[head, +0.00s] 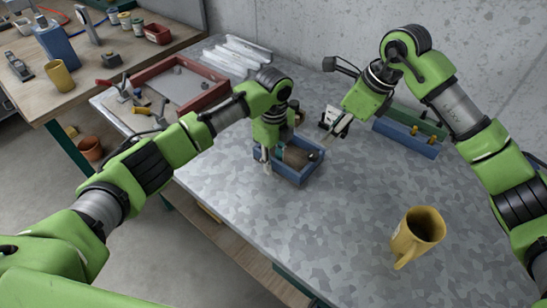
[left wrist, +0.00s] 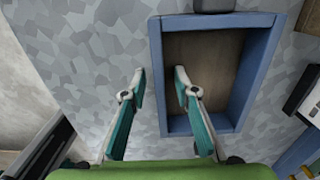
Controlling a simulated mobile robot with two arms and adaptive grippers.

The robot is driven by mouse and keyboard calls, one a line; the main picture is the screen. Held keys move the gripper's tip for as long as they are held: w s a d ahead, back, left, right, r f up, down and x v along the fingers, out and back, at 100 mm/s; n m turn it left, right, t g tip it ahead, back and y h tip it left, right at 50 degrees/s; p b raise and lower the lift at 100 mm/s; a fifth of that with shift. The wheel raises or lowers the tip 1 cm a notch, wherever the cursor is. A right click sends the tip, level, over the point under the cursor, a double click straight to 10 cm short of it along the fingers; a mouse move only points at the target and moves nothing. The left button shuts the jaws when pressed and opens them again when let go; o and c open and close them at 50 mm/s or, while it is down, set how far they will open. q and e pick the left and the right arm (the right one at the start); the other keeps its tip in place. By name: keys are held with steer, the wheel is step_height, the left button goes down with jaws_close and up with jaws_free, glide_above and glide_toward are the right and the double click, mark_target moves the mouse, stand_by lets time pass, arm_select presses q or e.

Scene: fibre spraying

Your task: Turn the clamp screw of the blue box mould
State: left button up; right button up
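The blue box mould (head: 303,176) stands on the grey metal table, with a brown inside. In the left wrist view, its blue walls (left wrist: 255,70) frame a brown floor. My left gripper (head: 267,163) is at the mould's left side, pointing down.
A yellow mug (head: 417,236) stands at the front right. A blue block (head: 408,138) and a green block (head: 418,118) lie behind. A red tray (head: 178,84) and hand tools (head: 140,103) are at the left. The table in front of the mould is clear.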

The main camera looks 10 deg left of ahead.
mark_target(314, 153)
arm_select(q)
jaws_close()
arm_select(e)
steer(key=o, duration=0.3)
steer(key=a+f+n+g, duration=0.1)
steer(key=f+n, duration=0.1)
steer(key=f, duration=0.1)
steer(key=w+a+f+n, duration=0.1)
steer(key=f+n, duration=0.2)
steer(key=a+f+n+g, duration=0.1)
steer(key=f+n, duration=0.1)
steer(key=f, duration=0.1)
steer(key=shift+w+a+n+g+y, duration=0.15)
steer(key=shift+w+n+g+y, duration=0.15)
stand_by(0.4)
steer(key=c, duration=1.1)
